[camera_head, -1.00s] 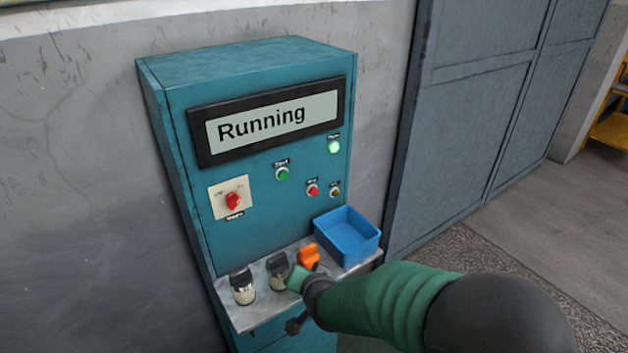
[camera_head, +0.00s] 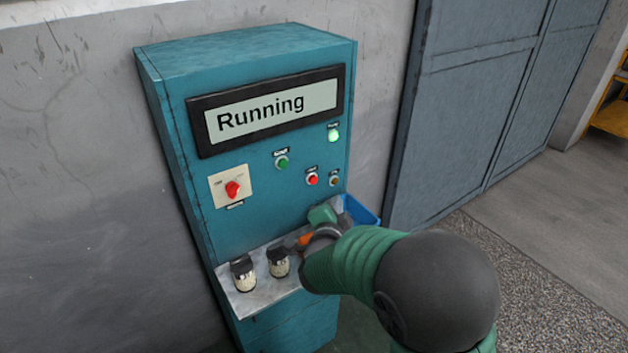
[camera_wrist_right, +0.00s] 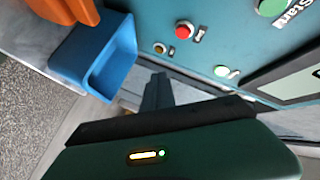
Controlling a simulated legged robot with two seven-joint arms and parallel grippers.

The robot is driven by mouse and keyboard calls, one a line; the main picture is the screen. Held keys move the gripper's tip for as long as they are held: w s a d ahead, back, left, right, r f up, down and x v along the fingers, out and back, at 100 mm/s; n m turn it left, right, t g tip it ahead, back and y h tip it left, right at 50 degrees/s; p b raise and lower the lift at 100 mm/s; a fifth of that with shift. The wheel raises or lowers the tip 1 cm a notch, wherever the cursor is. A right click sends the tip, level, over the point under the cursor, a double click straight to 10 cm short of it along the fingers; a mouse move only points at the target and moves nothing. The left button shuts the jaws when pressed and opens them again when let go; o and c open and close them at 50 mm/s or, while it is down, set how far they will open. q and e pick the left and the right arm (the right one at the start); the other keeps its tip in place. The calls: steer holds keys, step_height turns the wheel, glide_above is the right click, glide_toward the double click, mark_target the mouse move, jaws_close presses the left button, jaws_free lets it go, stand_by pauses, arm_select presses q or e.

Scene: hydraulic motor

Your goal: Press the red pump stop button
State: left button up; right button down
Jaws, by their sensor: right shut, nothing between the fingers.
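The red stop button (camera_head: 311,179) is on the teal cabinet's front panel, below and to the right of the green start button (camera_head: 282,162). It also shows in the right wrist view (camera_wrist_right: 184,29). My right gripper (camera_head: 322,213) is in front of the panel, below the red button and apart from it. It is shut and empty; in the right wrist view its dark fingers (camera_wrist_right: 157,92) point up toward the panel. The display (camera_head: 262,111) reads "Running", and the green lamp (camera_head: 333,134) below it is lit. My left gripper is out of view.
A blue bin (camera_head: 360,211), partly hidden by my right arm, and an orange part (camera_head: 305,239) are on the cabinet's shelf (camera_head: 262,297).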

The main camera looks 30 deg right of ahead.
mark_target(313, 180)
steer(key=w+p, duration=0.1)
steer(key=w, duration=0.5)
steer(key=shift+w+a, duration=0.3)
steer(key=shift+w, duration=0.1)
stand_by(1.6)
steer(key=shift+w, duration=0.3)
steer(key=shift+w, duration=0.35)
stand_by(0.7)
steer(key=shift+s, duration=0.8)
